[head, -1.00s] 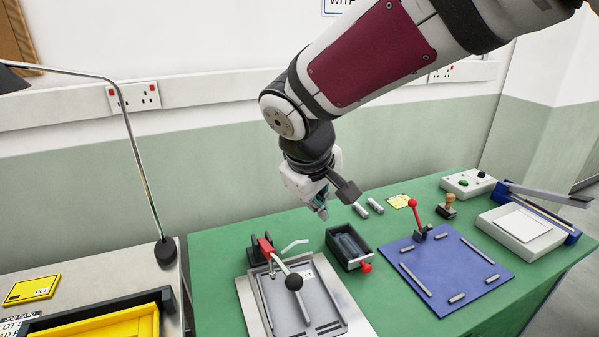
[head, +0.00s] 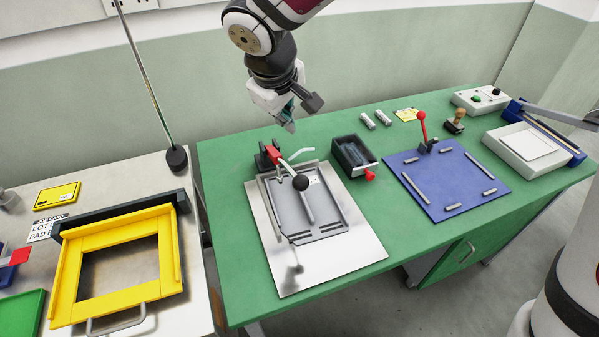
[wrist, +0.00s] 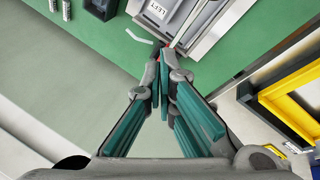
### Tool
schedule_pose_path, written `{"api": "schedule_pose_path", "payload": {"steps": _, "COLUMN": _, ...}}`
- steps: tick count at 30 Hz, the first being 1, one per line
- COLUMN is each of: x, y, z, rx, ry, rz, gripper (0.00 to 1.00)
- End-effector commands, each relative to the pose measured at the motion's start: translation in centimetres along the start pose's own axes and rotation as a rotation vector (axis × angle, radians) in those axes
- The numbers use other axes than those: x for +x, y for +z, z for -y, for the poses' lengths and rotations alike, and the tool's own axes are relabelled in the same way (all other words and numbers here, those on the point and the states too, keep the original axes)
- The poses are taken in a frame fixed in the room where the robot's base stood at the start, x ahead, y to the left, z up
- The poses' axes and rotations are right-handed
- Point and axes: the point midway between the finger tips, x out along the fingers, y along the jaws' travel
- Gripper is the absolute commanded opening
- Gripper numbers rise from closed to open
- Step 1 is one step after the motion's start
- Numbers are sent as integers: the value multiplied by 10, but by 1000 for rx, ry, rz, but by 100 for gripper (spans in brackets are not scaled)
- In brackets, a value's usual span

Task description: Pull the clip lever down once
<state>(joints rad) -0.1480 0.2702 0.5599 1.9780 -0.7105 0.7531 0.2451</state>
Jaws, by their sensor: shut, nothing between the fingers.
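A lever with a black ball knob (head: 300,183) rises from a red-and-black clamp (head: 272,155) at the back of a grey fixture (head: 322,225) on a pale plate. A second lever, with a red ball (head: 422,116), stands upright on the blue board (head: 440,195). I cannot tell from labels which one is the clip lever. My gripper (head: 291,127) hangs above the table just behind the red-and-black clamp, apart from it, fingers together and empty. In the wrist view my gripper (wrist: 163,78) points toward the fixture, and its fingers hide most of the clamp.
A black box with a red knob (head: 352,157) stands right of the fixture. A bent pale rod (head: 303,150) is beside the clamp. A yellow frame (head: 62,285) lies on the left bench. A lamp pole (head: 150,85) rises near the bench gap. Green table is clear at front left.

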Motion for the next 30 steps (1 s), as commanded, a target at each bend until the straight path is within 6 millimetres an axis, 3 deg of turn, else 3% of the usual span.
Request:
{"api": "schedule_pose_path", "payload": {"steps": 15, "x": 48, "y": 32, "z": 31, "rx": -2, "ry": 2, "rz": 1, "gripper": 0}}
{"api": "schedule_pose_path", "payload": {"steps": 30, "x": 55, "y": 40, "z": 40, "rx": 1, "ry": 0, "rz": 0, "gripper": 0}}
